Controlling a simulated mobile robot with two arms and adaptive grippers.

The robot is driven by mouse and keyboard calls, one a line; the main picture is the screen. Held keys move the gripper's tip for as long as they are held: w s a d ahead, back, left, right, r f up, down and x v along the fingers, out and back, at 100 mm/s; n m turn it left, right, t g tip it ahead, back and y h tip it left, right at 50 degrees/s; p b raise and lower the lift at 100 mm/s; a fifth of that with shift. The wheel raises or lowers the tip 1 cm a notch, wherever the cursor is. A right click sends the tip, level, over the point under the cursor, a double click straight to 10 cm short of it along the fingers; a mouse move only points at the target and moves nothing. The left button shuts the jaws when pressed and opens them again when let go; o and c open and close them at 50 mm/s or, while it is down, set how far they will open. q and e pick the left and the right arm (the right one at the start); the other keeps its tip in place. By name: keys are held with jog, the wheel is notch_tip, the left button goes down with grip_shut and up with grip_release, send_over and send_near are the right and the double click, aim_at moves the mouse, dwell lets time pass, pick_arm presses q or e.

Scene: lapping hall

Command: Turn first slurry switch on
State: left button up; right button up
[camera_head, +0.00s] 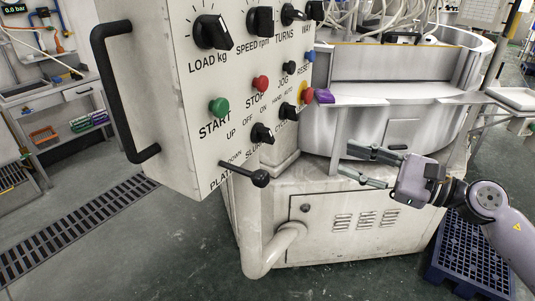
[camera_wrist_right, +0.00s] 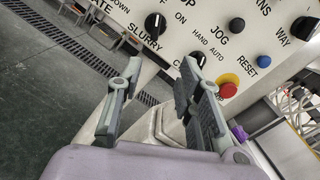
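The slurry switch is a black rotary knob (camera_head: 262,133) low on the white control panel (camera_head: 165,85), with OFF and ON marked above it. In the right wrist view the same knob (camera_wrist_right: 155,23) is at the top, above the SLURRY label. I cannot tell surely which mark it points to. My right gripper (camera_head: 358,164) is open and empty, right of the panel and apart from it. In the right wrist view its two fingers (camera_wrist_right: 163,72) are spread below the knob. My left gripper is not in view.
A HAND/AUTO knob (camera_head: 287,111) sits beside the slurry switch, near a red button on yellow (camera_head: 307,93). A black-ended lever (camera_head: 258,177) juts out below. The round steel machine (camera_head: 395,120) stands behind, and a blue pallet (camera_head: 468,258) lies on the floor.

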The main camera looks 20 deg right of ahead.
jog(key=a+n, duration=0.1)
jog(key=p, duration=0.2)
send_near(272, 138)
jog(key=shift+g, duration=0.3)
jog(key=p+x, duration=0.4)
jog(key=x, duration=0.1)
jog(key=p+x, duration=0.3)
jog(key=shift+w+r, duration=0.3)
jog(key=shift+r, duration=0.05)
jog(key=shift+w+a+f, duration=0.2)
jog(key=shift+w+a, duration=0.25)
jog(key=shift+c, duration=0.3)
grip_shut()
